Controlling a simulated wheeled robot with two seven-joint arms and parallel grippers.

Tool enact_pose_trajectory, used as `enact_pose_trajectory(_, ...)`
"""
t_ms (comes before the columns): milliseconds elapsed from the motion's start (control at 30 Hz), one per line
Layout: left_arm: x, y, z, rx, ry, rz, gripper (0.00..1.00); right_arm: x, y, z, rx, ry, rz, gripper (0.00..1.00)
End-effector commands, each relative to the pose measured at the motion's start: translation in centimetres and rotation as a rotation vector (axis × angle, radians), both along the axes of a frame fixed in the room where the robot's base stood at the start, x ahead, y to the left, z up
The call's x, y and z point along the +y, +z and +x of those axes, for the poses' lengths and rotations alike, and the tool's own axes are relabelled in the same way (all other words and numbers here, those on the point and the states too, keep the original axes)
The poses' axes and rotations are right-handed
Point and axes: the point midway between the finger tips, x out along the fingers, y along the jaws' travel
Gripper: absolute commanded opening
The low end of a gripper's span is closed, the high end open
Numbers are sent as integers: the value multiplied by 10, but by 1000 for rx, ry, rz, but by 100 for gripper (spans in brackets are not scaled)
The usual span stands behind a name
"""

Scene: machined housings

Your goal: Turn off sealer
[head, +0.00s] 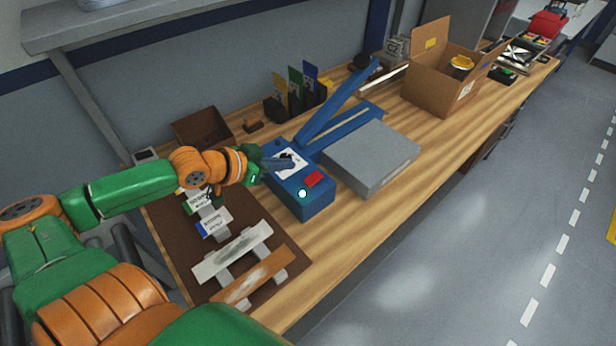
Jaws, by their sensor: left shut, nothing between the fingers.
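The sealer (312,206) is a blue machine on the wooden bench, with a long blue arm (338,104) raised at an angle. Its near box has a white dial panel, a red switch (313,179) and a small glowing whitish-cyan light (302,194). My left gripper (284,163) is shut and empty, with its tips at the white dial panel (293,170); I cannot tell whether they touch the dial. The gripper hides part of the panel. My right gripper is not in view.
A grey box (371,158) stands right of the sealer. An open cardboard box (440,80) is farther back. A brown mat (187,246) with packets and strips lies in front. A dark holder with coloured cards (296,88) stands behind. Bare wood (330,243) shows along the front edge.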

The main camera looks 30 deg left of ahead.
Motion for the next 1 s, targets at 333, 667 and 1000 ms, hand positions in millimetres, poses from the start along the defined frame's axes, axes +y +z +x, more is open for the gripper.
enact_pose_trajectory(333, -11, -23, 36, -3, 8, -8, 0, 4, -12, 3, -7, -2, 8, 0)
enact_pose_trajectory(667, -24, -70, 66, 5, 1, -2, 0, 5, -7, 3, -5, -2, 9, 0)
enact_pose_trajectory(1000, -24, -82, 68, 2, 1, 1, 0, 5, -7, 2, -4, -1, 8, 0)
